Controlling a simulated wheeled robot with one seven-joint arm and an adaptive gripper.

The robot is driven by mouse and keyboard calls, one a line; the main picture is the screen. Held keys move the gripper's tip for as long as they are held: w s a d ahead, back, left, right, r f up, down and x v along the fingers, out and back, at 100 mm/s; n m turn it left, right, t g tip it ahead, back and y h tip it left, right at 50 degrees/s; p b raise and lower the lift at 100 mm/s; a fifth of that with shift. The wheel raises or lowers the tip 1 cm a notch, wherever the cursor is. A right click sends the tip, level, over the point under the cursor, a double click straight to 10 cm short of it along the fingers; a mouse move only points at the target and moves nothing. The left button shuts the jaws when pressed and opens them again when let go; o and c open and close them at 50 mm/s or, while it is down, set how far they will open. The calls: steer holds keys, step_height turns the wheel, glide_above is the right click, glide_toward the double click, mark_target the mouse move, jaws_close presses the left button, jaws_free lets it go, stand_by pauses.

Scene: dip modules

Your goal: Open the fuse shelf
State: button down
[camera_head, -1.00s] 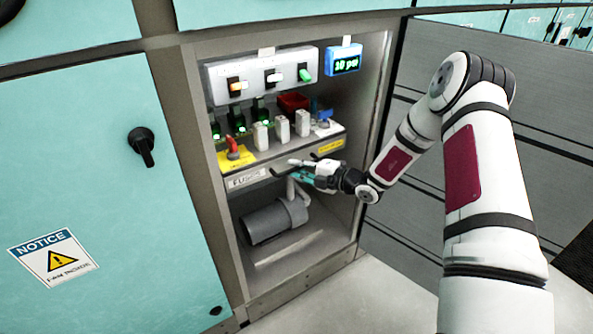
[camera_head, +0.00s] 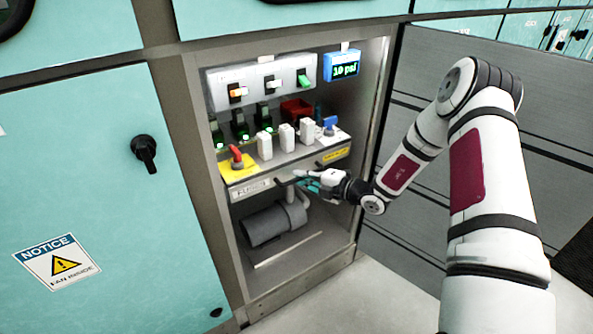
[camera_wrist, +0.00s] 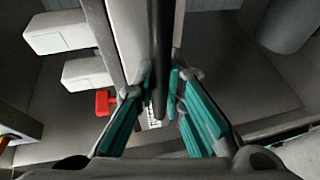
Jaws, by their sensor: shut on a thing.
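The fuse shelf (camera_head: 262,175) is a grey pull-out shelf with a "FUSES" label (camera_head: 252,188) on its front, in the cabinet's middle. It stands partly drawn out and carries several white fuses (camera_head: 286,137). Its dark bar handle (camera_head: 284,182) is partly hidden by my gripper (camera_head: 313,181) in the head view. In the wrist view, my gripper (camera_wrist: 160,88) has its teal fingers on both sides of the dark handle bar (camera_wrist: 162,50) and is shut on it.
A red-handled switch (camera_head: 237,157) on a yellow plate and a blue valve (camera_head: 330,124) sit on the shelf. Above are a switch panel (camera_head: 250,74) and a blue "10 psi" display (camera_head: 345,66). A grey motor-like cylinder (camera_head: 268,226) lies below. Floor in front is clear.

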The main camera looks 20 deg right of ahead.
steer(key=s+d+p, duration=0.3)
steer(key=s, duration=0.8)
steer(key=s+d+p, duration=0.3)
steer(key=s+d, duration=0.1)
steer(key=s, duration=0.7)
steer(key=s+d+p, duration=0.3)
steer(key=s+d, duration=0.1)
steer(key=s, duration=0.7)
steer(key=shift+s+p, duration=0.25)
steer(key=shift+p, duration=0.05)
steer(key=c, duration=1.9)
jaws_free()
steer(key=v, duration=1.2)
